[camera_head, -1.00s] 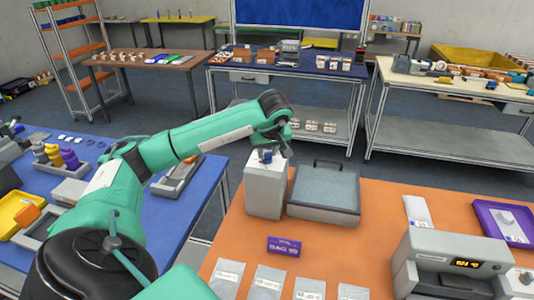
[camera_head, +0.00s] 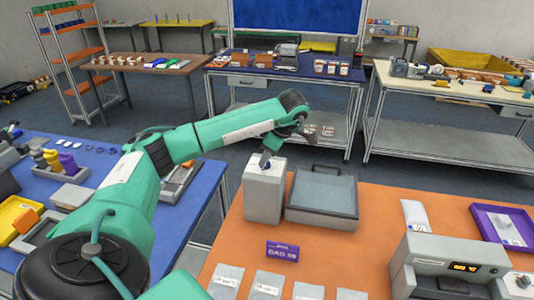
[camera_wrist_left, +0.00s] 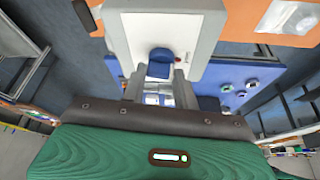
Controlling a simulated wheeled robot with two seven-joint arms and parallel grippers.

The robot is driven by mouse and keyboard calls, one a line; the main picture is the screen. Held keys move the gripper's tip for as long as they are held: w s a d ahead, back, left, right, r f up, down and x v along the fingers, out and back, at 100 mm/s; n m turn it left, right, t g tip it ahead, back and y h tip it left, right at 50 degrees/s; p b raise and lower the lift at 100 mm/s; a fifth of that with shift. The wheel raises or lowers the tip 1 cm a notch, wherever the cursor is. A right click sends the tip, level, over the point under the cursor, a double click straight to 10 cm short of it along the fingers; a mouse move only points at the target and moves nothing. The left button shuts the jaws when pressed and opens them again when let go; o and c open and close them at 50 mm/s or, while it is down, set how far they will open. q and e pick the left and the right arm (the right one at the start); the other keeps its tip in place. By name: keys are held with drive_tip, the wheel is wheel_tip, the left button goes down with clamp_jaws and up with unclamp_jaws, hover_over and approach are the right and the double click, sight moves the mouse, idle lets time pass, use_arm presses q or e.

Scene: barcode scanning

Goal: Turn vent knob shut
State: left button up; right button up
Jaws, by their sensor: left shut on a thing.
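The blue vent knob (camera_wrist_left: 159,64) sits on top of an upright white-grey box (camera_head: 263,192) on the orange table. In the left wrist view the knob is between my two left fingertips. My left gripper (camera_wrist_left: 158,74) is shut on it. In the head view my left arm reaches over from the left, and the gripper (camera_head: 266,164) tilts down onto the top of the box. The knob is mostly hidden there by the gripper. My right gripper is not in view.
A grey lidded case (camera_head: 323,198) stands close to the right of the box. A purple sign (camera_head: 283,251), clear packets (camera_head: 267,284), a grey device with a display (camera_head: 450,268) and a purple tray (camera_head: 505,225) share the orange table. A blue table (camera_head: 195,212) stands left.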

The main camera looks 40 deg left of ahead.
use_arm(q)
drive_tip(key=shift+w+r+n+g+h+p, duration=0.1)
drive_tip(key=shift+n+g+h+p, duration=0.3)
drive_tip(key=shift+n, duration=0.6)
drive_tip(key=o, duration=1)
drive_tip(key=shift+c, duration=0.2)
drive_tip(key=shift+w+d+r, duration=0.15)
drive_tip(key=shift+d+r, duration=0.05)
drive_tip(key=shift+r, duration=0.4)
drive_tip(key=p+v, duration=0.1)
drive_tip(key=v, duration=1.1)
drive_tip(key=shift+d+r, duration=0.15)
drive_tip(key=shift+d, duration=0.05)
